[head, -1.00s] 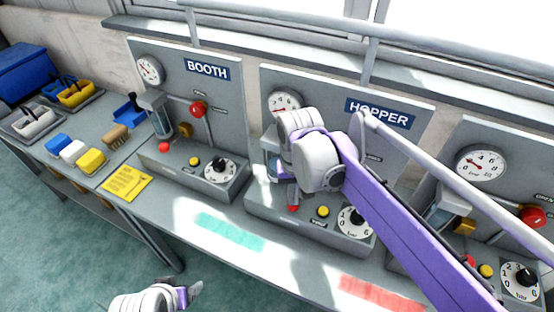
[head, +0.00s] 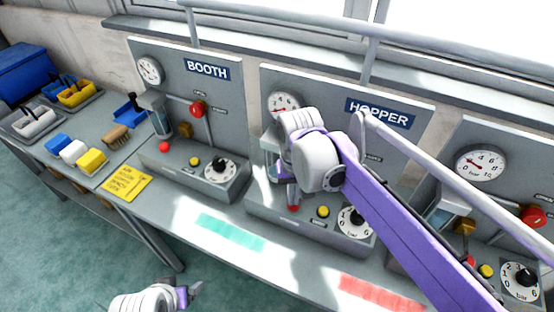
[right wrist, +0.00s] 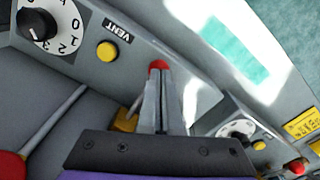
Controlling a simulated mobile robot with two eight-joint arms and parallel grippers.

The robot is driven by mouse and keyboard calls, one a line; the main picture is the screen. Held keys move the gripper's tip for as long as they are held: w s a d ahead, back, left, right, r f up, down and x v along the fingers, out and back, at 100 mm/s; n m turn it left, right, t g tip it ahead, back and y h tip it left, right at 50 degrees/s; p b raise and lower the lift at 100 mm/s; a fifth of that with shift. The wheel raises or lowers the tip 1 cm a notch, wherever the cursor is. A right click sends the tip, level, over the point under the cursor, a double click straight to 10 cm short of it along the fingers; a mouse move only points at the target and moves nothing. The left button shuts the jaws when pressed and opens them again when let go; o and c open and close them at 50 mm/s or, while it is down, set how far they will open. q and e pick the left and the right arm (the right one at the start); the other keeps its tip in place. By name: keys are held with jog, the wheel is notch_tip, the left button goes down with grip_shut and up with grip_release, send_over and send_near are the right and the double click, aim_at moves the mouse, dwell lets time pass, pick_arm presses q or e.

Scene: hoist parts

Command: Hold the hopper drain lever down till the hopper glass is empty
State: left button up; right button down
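The hopper station (head: 413,118) stands in the middle of the head view. Its drain lever ends in a red knob (head: 294,208), low on the panel box. My right gripper (head: 293,198) is over this knob from above. In the right wrist view its fingers (right wrist: 159,72) lie close together, with the red knob (right wrist: 160,65) at their tips; they look shut against it rather than around it. The hopper glass (head: 268,160) is mostly hidden behind my right wrist, and its level is not readable. My left gripper (head: 192,292) is low in the head view, away from the bench.
A yellow button (head: 323,211) and a black dial (head: 354,221) sit right of the lever. The booth station (head: 236,90) is to the left, another gauge station (head: 481,163) to the right. A yellow note (head: 125,184) lies on the bench, whose front strip is largely clear.

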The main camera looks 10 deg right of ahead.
jog(key=shift+r, duration=0.1)
pick_arm(q)
jog(key=r+p, duration=0.1)
jog(key=r, duration=0.1)
jog(key=w+r+p, duration=0.1)
jog(key=p, duration=0.1)
jog(key=r+p, duration=0.1)
jog(key=r, duration=0.1)
jog(key=shift+w+r+p, duration=0.3)
jog(key=shift+w+p, duration=0.05)
pick_arm(e)
notch_tip(320, 180, up, 7)
jog(key=shift+f, duration=0.1)
pick_arm(q)
jog(key=shift+s, duration=0.1)
jog(key=r+p, duration=0.1)
jog(key=w+r+p, duration=0.1)
jog(key=shift+w+r+t, duration=0.1)
jog(key=shift+r+t, duration=0.2)
jog(key=shift+r, duration=0.1)
pick_arm(e)
jog(key=s+a+r, duration=0.3)
jog(key=s+a, duration=0.2)
jog(key=s, duration=0.3)
jog(key=shift+s+a, duration=0.15)
jog(key=shift+a, duration=0.2)
